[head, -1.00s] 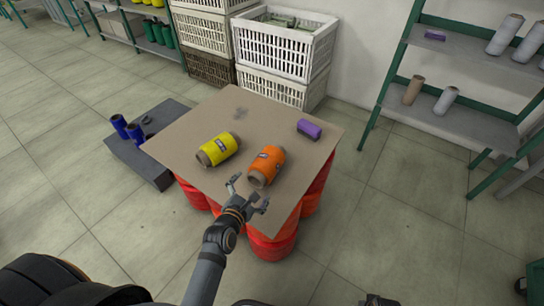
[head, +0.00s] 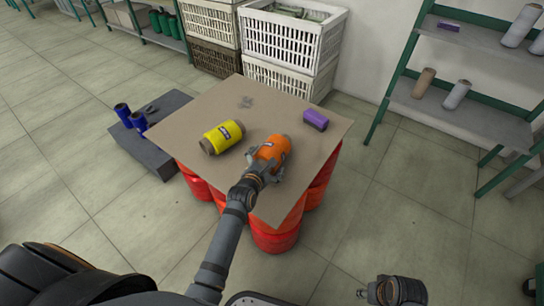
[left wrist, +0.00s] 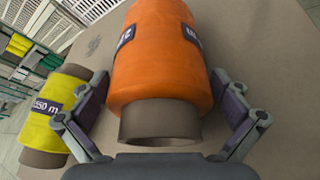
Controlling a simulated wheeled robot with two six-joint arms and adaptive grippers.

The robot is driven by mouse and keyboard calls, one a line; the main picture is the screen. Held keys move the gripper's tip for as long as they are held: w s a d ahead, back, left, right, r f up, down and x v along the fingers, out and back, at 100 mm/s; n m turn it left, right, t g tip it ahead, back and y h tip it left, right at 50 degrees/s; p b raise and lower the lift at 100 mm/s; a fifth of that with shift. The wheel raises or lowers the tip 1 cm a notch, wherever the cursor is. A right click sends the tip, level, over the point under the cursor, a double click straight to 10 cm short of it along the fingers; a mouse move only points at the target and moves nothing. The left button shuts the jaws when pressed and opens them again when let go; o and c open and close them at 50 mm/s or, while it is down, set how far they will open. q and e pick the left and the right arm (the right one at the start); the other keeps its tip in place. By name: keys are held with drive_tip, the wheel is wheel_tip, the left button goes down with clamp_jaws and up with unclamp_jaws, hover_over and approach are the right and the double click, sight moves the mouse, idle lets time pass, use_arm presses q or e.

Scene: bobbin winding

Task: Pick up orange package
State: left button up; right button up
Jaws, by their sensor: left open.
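The orange package (head: 272,149) is a wound spool with a dark label on a brown core. It lies on its side on the board-topped table (head: 220,182). My left gripper (head: 265,169) is at its near end. In the left wrist view the orange package (left wrist: 158,60) lies between the open fingers of the left gripper (left wrist: 162,120), its core end facing the palm. Both fingers appear apart from it. My right gripper (head: 378,290) is at the bottom right of the head view, far from the table; its fingers are too unclear to read.
A yellow package (head: 222,137) lies just left of the orange one; it also shows in the left wrist view (left wrist: 48,132). White crates (head: 292,38) stand behind. A shelf (head: 455,110) stands at right.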

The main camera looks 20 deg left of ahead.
use_arm(q)
drive_tip(key=shift+w, duration=0.15)
drive_tip(key=c, duration=1.1)
drive_tip(key=shift+c, duration=0.4)
use_arm(e)
drive_tip(key=shift+r, duration=0.2)
use_arm(q)
drive_tip(key=shift+r, duration=0.1)
drive_tip(key=shift+r, duration=0.25)
wheel_tip(320, 180, up, 8)
drive_tip(key=p, duration=0.3)
drive_tip(key=shift+r, duration=0.25)
drive_tip(key=shift+r+p, duration=0.3)
drive_tip(key=shift+r, duration=0.15)
use_arm(e)
wheel_tip(320, 180, down, 11)
drive_tip(key=s+d, duration=0.1)
drive_tip(key=d, duration=0.1)
drive_tip(key=shift+s+d, duration=0.2)
drive_tip(key=shift+d, duration=0.05)
